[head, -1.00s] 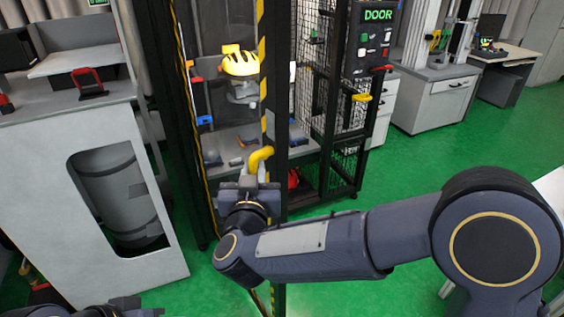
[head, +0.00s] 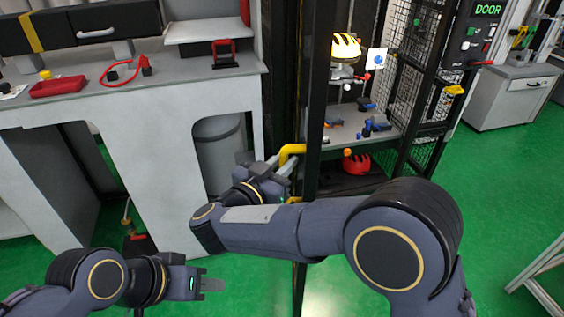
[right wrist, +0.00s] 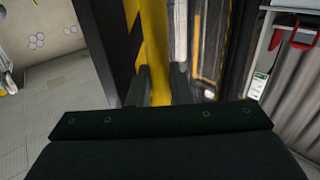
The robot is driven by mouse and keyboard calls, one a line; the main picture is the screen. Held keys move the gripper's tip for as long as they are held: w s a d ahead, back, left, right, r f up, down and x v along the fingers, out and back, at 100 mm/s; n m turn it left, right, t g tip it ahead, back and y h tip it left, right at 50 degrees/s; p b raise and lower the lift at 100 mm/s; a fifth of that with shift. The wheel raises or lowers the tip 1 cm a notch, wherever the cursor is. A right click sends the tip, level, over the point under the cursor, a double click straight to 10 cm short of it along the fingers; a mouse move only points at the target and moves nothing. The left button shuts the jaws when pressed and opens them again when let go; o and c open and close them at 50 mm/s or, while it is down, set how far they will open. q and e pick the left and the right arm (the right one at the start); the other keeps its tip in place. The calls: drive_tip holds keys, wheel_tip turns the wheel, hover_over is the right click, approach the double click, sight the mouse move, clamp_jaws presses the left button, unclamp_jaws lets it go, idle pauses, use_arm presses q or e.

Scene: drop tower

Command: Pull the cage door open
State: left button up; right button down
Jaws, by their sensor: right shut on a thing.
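The cage door (head: 317,90), a tall dark frame, stands almost edge-on in the head view, swung out from the cage (head: 418,80). Its yellow handle (head: 292,149) sticks out on the left. My right gripper (head: 283,166) is shut on this handle. In the right wrist view the yellow handle (right wrist: 155,55) runs between the two fingers of my right gripper (right wrist: 159,88). My left gripper (head: 212,284) is low at the left, away from the door. Its fingers show side-on, so the gap between them cannot be judged.
A grey workbench (head: 150,95) with a red tray (head: 58,86) stands left of the door. Inside the cage are a yellow-and-black helmet (head: 345,48) and a red object (head: 356,162). Green floor (head: 500,165) is clear at the right.

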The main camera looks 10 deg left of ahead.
drive_tip(key=shift+w+a+r, duration=0.1)
drive_tip(key=shift+a+r, duration=0.05)
drive_tip(key=shift+r, duration=0.2)
drive_tip(key=c, duration=1.7)
unclamp_jaws()
drive_tip(key=o, duration=0.3)
drive_tip(key=shift+w+f, duration=0.15)
drive_tip(key=shift+w, duration=0.05)
drive_tip(key=shift+s, duration=0.1)
drive_tip(key=shift+f, duration=0.15)
